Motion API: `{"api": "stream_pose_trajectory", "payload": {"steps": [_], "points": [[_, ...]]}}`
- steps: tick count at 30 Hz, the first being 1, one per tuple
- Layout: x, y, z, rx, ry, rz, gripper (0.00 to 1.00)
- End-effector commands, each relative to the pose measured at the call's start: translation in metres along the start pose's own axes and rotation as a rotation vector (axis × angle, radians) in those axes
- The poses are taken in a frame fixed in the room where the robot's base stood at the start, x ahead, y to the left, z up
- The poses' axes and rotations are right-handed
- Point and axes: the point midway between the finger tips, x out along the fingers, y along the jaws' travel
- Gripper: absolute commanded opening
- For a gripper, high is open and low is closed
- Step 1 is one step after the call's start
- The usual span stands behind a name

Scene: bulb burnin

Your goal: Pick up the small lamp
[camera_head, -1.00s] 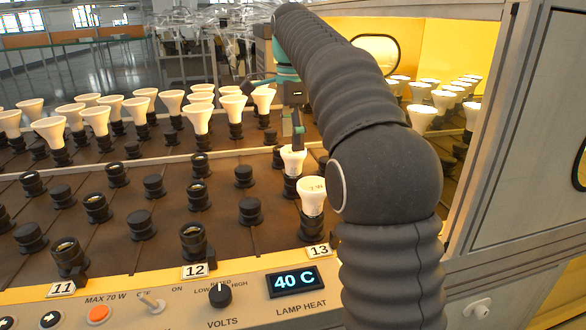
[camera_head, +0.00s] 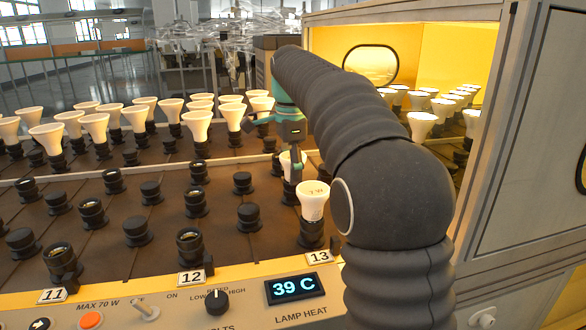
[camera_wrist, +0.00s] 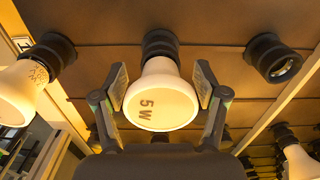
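The small lamp, marked 5 W in the wrist view (camera_wrist: 160,100), is white and stands base-down in a black socket (camera_wrist: 160,43). In the head view the small lamp (camera_head: 286,162) is partly hidden by a finger and by the lamp in front. My gripper (camera_wrist: 161,84) has one finger on each side of the lamp's body, with narrow gaps visible, so it looks open. In the head view my gripper (camera_head: 292,162) reaches down at this lamp from above.
A bigger white lamp (camera_head: 313,200) stands just in front, in the socket by label 13 (camera_head: 320,257); it shows at left in the wrist view (camera_wrist: 22,88). Several white lamps fill the rows behind. A yellow-lit cabinet (camera_head: 445,50) stands at right. The display (camera_head: 292,288) reads 39 C.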

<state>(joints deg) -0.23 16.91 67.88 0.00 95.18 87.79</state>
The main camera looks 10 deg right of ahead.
Motion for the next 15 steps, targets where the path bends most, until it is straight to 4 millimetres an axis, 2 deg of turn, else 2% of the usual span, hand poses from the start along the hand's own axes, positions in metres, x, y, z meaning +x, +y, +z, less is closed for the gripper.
{"api": "stream_pose_trajectory", "payload": {"steps": [1, 5, 15], "points": [[0.0000, 0.0000, 0.0000, 0.000, 0.000, 0.000, 0.53], [-0.0001, 0.0000, 0.0000, 0.000, 0.000, 0.000, 0.21], [-0.0009, 0.0000, 0.0000, 0.000, 0.000, -0.001, 0.18]]}}
